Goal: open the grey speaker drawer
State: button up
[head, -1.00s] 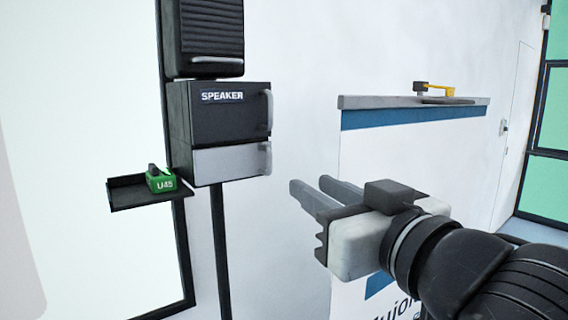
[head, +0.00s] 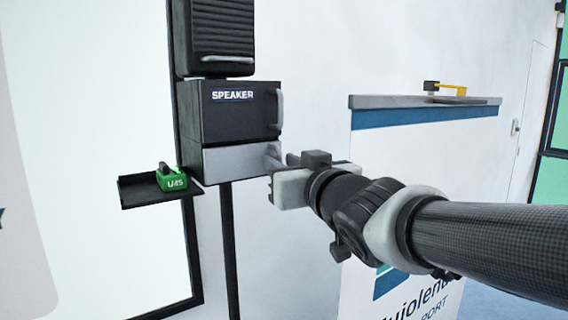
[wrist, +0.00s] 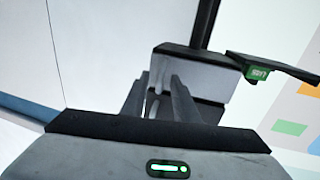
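The grey speaker drawer (head: 232,160) is the light grey lower front of the black SPEAKER box (head: 225,115). It looks shut, flush with the box. In the wrist view the picture is turned over, and the grey drawer (wrist: 198,78) shows beyond my fingers. My gripper (head: 277,158) is at the drawer's right end, where its handle is mostly hidden in the head view. In the wrist view my gripper (wrist: 158,98) has its two fingers apart, with a pale upright handle (wrist: 154,100) seen between them. I cannot tell whether they touch it.
A black tray (head: 140,190) with a green U45 block (head: 173,180) juts out left of the drawer. A black louvred unit (head: 215,35) sits above the box. A white counter (head: 420,165) with a yellow-handled item (head: 447,88) stands to the right.

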grip_shut()
dwell(1.5)
